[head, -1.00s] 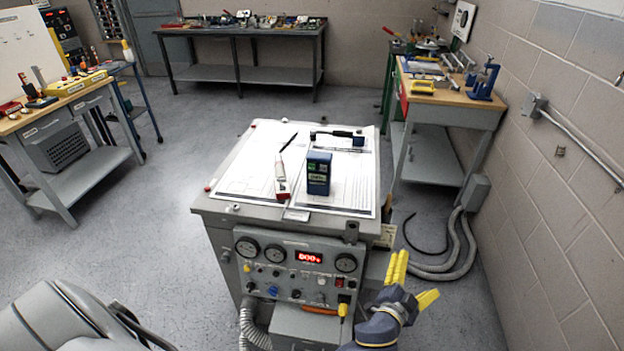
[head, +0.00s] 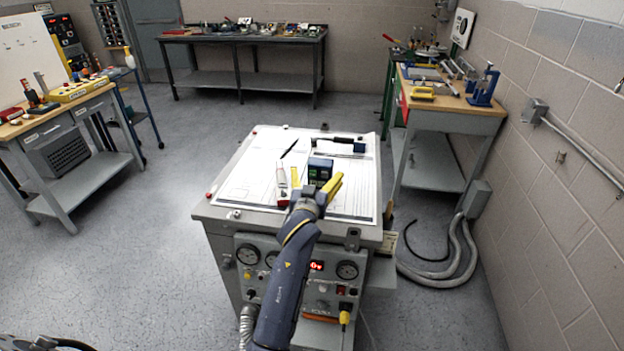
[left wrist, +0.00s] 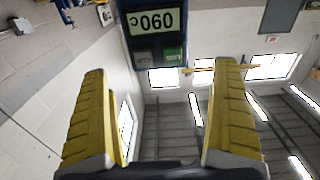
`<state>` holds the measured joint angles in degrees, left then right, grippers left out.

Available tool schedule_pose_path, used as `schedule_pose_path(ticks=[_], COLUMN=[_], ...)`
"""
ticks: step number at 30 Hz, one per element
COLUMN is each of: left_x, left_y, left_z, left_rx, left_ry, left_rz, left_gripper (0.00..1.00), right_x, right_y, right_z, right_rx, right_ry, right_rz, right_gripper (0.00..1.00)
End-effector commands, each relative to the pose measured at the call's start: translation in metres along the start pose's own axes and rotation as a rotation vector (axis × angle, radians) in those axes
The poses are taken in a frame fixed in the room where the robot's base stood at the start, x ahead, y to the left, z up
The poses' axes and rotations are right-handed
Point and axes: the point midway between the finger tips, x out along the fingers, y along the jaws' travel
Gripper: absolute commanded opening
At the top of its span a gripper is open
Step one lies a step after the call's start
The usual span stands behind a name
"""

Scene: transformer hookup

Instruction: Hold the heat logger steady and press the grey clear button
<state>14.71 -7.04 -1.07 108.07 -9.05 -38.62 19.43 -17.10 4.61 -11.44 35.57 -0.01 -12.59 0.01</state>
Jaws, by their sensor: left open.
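The heat logger (head: 320,168) is a small dark blue box standing upright on the papers on top of the grey cabinet. In the left wrist view the logger (left wrist: 126,42) shows a pale display with digits, and below it a grey button (left wrist: 145,56) and a green button (left wrist: 173,54). My left gripper (head: 316,176) has its yellow fingers spread in front of the logger, hiding its lower part. In the left wrist view the gripper (left wrist: 160,70) is open and empty, with the logger beyond its fingertips. Contact does not show.
A red and white tool (head: 282,180) lies left of the logger. A black pen (head: 289,148) and a dark bar-shaped item (head: 340,140) lie behind. A workbench (head: 450,120) stands to the right.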

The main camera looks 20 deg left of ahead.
Motion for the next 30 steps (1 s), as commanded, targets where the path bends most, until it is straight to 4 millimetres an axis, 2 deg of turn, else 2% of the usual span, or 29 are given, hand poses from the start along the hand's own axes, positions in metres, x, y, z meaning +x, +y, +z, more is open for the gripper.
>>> schedule_pose_path(ticks=[9, 15, 21, 30], left_x=[0.039, 0.058, 0.066, 0.067], left_y=[0.0, 0.0, 0.0, 0.0], left_z=[-0.001, 0.0, 0.0, 0.0], left_rx=[0.002, 0.001, 0.001, 0.002], left_ry=[0.001, 0.0, 0.0, 0.0], left_rz=[-0.001, 0.0, -0.001, -0.001], left_gripper=[0.96, 0.96, 0.96, 0.96], right_x=[0.0, 0.0, 0.0, 0.0], right_y=[-0.001, -0.001, -0.001, -0.001], right_z=[0.003, 0.003, 0.003, 0.003], right_rx=[0.0, 0.0, -0.001, -0.001], right_ry=[-0.003, -0.004, -0.004, -0.004], right_rz=[-0.001, -0.001, -0.001, -0.001], right_gripper=[0.44, 0.44, 0.44, 0.44])
